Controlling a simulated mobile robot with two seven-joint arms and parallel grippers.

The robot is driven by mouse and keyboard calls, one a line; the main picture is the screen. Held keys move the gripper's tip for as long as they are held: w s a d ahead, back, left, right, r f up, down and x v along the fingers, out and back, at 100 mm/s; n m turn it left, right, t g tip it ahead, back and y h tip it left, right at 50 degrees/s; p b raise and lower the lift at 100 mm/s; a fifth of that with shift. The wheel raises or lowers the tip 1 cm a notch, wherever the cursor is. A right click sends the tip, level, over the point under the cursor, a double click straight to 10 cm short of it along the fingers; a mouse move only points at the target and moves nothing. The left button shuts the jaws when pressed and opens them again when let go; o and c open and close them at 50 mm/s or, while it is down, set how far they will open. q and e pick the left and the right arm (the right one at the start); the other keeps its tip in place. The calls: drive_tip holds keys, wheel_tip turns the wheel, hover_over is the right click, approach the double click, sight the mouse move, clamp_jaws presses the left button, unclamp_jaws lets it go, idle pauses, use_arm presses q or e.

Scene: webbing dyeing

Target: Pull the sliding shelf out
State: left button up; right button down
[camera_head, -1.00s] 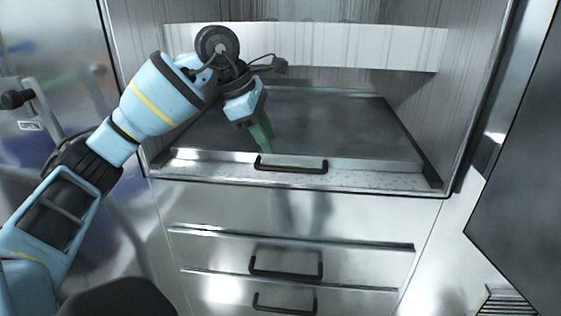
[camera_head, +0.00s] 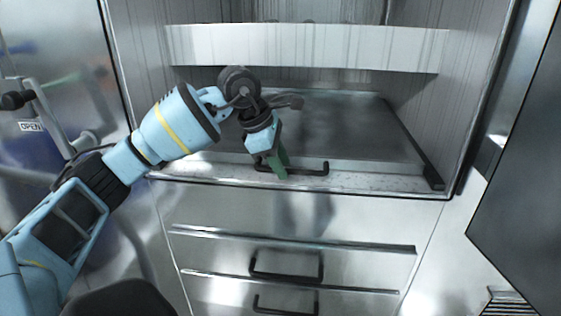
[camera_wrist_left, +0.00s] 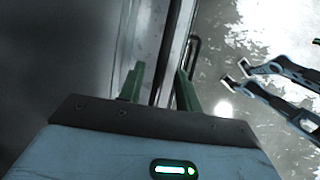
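The sliding shelf (camera_head: 350,125) is a flat dark metal tray in the cabinet bay, with a black bar handle (camera_head: 312,171) at its front edge. My left gripper (camera_head: 281,172) points down at the left and middle part of this handle and covers some of it. In the left wrist view the two green fingers of my left gripper (camera_wrist_left: 160,70) are apart, with a metal edge strip between and beyond them. A black bar handle (camera_wrist_left: 194,52) shows there just past the right finger. I cannot tell whether a finger touches it. My right gripper is not seen.
A pale panel (camera_head: 350,47) spans the bay above the shelf. Drawers with black handles (camera_head: 286,273) lie below. A dark panel (camera_head: 525,170) stands at the right. Shiny floor (camera_wrist_left: 270,30) shows at the right of the left wrist view.

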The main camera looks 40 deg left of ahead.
use_arm(q)
clamp_jaws()
drive_tip(key=shift+s, duration=0.1)
idle(0.3)
